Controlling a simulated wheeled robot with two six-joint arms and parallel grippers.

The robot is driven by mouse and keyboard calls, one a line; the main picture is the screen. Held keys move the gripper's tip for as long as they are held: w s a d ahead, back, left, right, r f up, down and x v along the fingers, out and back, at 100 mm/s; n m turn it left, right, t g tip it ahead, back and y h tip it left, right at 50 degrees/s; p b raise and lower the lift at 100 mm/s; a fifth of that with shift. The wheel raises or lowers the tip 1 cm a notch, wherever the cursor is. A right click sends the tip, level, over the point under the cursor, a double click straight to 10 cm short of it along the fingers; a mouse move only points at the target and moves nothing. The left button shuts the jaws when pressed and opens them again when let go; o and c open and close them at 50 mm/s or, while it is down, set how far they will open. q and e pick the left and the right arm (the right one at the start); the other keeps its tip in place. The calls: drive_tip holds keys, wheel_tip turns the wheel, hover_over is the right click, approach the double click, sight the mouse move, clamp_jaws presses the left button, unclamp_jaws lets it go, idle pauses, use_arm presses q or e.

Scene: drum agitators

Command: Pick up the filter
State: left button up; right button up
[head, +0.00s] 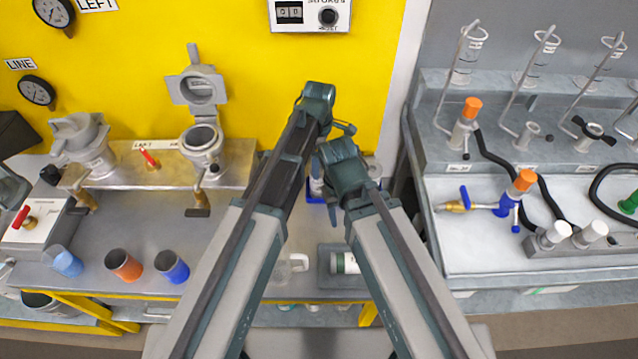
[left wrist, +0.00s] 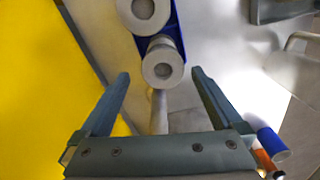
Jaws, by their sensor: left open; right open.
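Two grey-white ring-ended cylinders, which look like filters, sit in a blue holder (left wrist: 178,42) in the left wrist view. The nearer filter (left wrist: 163,66) is roughly centred between my left gripper's fingertips (left wrist: 160,74), and the other filter (left wrist: 145,10) is at the top edge. My left gripper is open with nothing held; I cannot tell its height above the filter. In the head view, part of a filter (head: 316,187) and the holder (head: 317,201) show between my arms. My left gripper (head: 343,128) is above them. My right gripper (head: 340,160) is close by; its fingers are mostly hidden.
A yellow panel (head: 220,60) stands behind the bench. Housings, one with its lid raised (head: 201,140), are at left. Orange (head: 123,265) and blue (head: 172,266) cups stand at the front left. A second bench is at right.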

sight(319, 181)
use_arm(q)
drive_tip(key=f+b, duration=0.5)
drive_tip(key=shift+s+a, duration=0.1)
drive_tip(key=shift+s, duration=0.1)
drive_tip(key=shift+c, duration=0.2)
drive_tip(key=c, duration=1.3)
